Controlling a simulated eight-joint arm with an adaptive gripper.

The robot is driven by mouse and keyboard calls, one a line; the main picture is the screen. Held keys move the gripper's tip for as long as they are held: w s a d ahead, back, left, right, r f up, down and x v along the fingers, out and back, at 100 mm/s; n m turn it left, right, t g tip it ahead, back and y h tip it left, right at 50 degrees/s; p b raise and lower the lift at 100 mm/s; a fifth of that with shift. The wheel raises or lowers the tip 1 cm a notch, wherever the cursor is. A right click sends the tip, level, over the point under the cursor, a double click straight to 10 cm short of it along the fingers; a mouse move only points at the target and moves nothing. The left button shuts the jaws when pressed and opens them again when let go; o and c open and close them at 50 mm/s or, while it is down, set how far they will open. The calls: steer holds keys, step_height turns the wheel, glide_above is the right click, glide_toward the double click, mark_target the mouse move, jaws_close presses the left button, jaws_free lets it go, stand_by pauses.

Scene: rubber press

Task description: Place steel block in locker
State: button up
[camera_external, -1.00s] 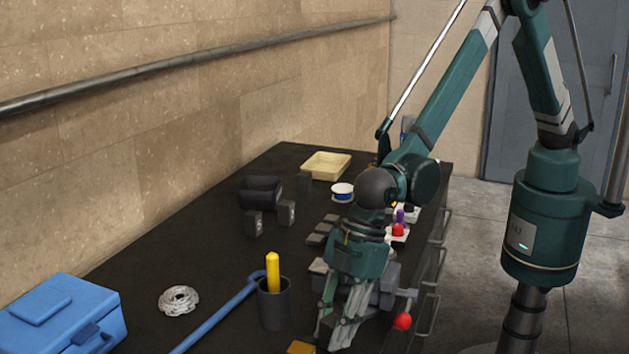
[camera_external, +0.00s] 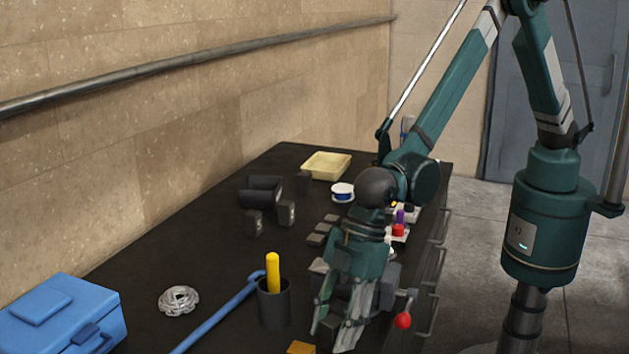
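My gripper (camera_external: 332,336) points down over the near right part of the dark bench. Its fingers look apart, with no object visible between them. Two small dark grey blocks with light marks, a left one (camera_external: 254,223) and a right one (camera_external: 286,213), stand upright mid-bench, well behind my gripper. Several flat grey blocks (camera_external: 322,230) lie to their right, partly hidden by my wrist. I cannot tell which of these is the steel block. No locker can be clearly made out; a tall blue-grey metal door (camera_external: 590,95) stands at the back right.
A grey device with a red-knobbed lever (camera_external: 403,320) is beside and behind my gripper. A cream tray (camera_external: 327,165) is farther back.

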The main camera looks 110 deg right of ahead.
steer(key=v, duration=1.2)
stand_by(0.8)
steer(key=s+d+r+m+t, duration=0.1)
steer(key=s+d+r, duration=0.85)
steer(key=s, duration=0.25)
steer(key=s+d+r+m, duration=0.1)
steer(key=s+d+r, duration=0.7)
steer(key=s+r, duration=0.25)
steer(key=s+d+f, duration=0.1)
steer(key=s+d, duration=0.2)
steer(key=s, duration=0.6)
steer(key=s+d+f+m+t+h, duration=0.1)
steer(key=s+d, duration=0.2)
steer(key=s, duration=0.6)
steer(key=s+d+f+m+t, duration=0.1)
steer(key=s+d, duration=0.3)
steer(key=s, duration=0.6)
steer(key=shift+h, duration=0.4)
